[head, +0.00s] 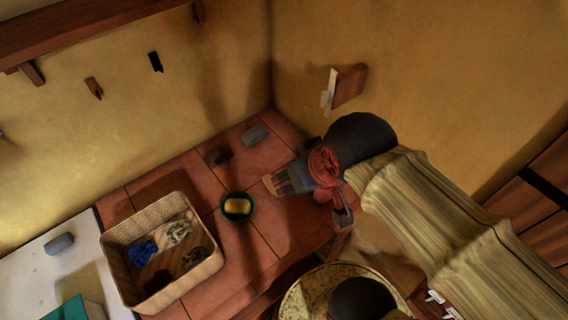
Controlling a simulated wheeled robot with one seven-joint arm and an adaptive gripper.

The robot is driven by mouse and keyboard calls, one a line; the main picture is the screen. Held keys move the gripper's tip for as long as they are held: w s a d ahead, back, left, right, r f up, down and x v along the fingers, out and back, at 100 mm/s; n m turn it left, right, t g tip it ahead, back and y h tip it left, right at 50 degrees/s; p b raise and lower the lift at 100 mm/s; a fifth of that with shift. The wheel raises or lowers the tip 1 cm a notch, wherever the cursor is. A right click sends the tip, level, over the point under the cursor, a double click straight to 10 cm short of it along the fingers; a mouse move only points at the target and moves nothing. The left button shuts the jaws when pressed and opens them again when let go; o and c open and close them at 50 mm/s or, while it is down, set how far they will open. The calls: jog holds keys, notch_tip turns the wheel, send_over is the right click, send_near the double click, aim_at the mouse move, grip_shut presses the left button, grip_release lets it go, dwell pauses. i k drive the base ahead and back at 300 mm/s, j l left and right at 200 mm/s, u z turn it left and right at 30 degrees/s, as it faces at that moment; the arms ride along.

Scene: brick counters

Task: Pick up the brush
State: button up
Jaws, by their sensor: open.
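What looks like the brush (282,184), with a pale tan end and dark stripes, shows on or just above the red tiled counter (262,222). My gripper (325,180), red and dark grey, is over the counter's right part, right beside the brush. Its jaws are open, one finger towards the back and one towards the front. The gripper covers the right part of the brush from this view. I cannot tell whether the fingers touch it or how high they are above it.
A wicker basket (207,279) with blue and grey items stands on the left. A green bowl (237,218) holding something yellow is left of the brush. Grey (255,134) and dark (218,155) blocks lie behind. Yellow walls (400,60) enclose the corner. A round container (293,300) is in front.

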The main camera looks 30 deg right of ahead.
aim_at(266, 179)
jog(key=k+j+z, duration=0.1)
jog(key=j, duration=0.3)
jog(key=k+j, duration=0.3)
jog(key=k+j+z, duration=0.15)
jog(key=j, duration=0.4)
